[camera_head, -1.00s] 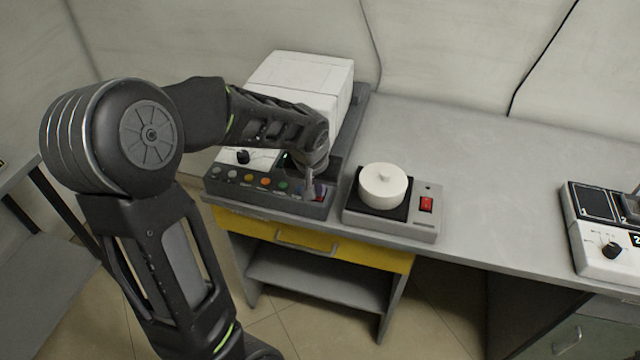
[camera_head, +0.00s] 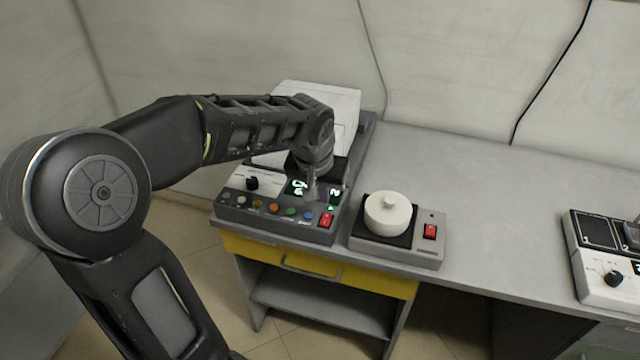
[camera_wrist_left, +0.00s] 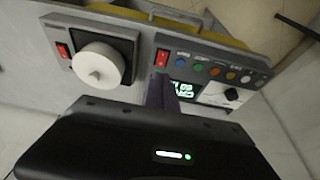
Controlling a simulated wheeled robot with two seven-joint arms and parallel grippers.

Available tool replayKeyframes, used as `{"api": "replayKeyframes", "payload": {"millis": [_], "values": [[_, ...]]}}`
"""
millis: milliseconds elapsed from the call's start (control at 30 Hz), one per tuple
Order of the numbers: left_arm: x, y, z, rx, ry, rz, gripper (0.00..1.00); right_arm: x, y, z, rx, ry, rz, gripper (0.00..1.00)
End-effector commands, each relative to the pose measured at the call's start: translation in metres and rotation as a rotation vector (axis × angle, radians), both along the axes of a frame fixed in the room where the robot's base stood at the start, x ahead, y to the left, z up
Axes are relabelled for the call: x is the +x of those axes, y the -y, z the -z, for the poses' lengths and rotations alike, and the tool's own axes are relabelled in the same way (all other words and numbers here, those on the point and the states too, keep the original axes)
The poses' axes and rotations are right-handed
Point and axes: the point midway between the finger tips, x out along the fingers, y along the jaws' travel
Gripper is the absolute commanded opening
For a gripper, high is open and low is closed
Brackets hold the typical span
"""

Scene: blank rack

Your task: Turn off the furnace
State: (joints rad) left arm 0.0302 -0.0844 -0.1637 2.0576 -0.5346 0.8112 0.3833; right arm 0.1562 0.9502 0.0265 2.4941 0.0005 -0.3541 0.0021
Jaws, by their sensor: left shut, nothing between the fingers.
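The furnace (camera_head: 335,96) is a white box on the bench with a dark front panel. The panel carries a row of coloured buttons, a black knob and a lit green display (camera_head: 298,188), partly hidden by my gripper. Its red switch (camera_head: 326,219) is at the panel's right end; the switch also shows in the left wrist view (camera_wrist_left: 162,58). My left gripper (camera_head: 311,199) is shut and empty, over the panel just behind and left of the red switch, apart from it in the picture. My right gripper is not in view.
Right of the furnace stands a small hot plate (camera_head: 437,252) with a white lidded pot (camera_head: 388,214) and its own red switch (camera_head: 430,231). Another device (camera_head: 594,262) with a knob and display is at the far right. The bench between them is clear.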

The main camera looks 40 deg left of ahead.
Motion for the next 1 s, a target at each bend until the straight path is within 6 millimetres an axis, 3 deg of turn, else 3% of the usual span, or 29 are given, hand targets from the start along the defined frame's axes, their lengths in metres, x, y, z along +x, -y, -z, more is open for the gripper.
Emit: {"api": "replayKeyframes", "payload": {"millis": [100, 300, 667, 1000], "values": [[-0.006, 0.002, -0.021, 0.0, 0.005, 0.002, 0.0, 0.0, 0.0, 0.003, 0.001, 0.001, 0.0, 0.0], [-0.012, 0.005, -0.038, 0.0, 0.003, 0.001, 0.0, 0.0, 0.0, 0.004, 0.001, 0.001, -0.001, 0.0], [-0.012, 0.004, -0.039, 0.0, 0.002, 0.001, 0.0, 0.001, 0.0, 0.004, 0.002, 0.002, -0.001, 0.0], [0.0, -0.006, -0.04, 0.001, 0.003, -0.001, 0.0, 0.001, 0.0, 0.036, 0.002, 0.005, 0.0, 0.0]]}}
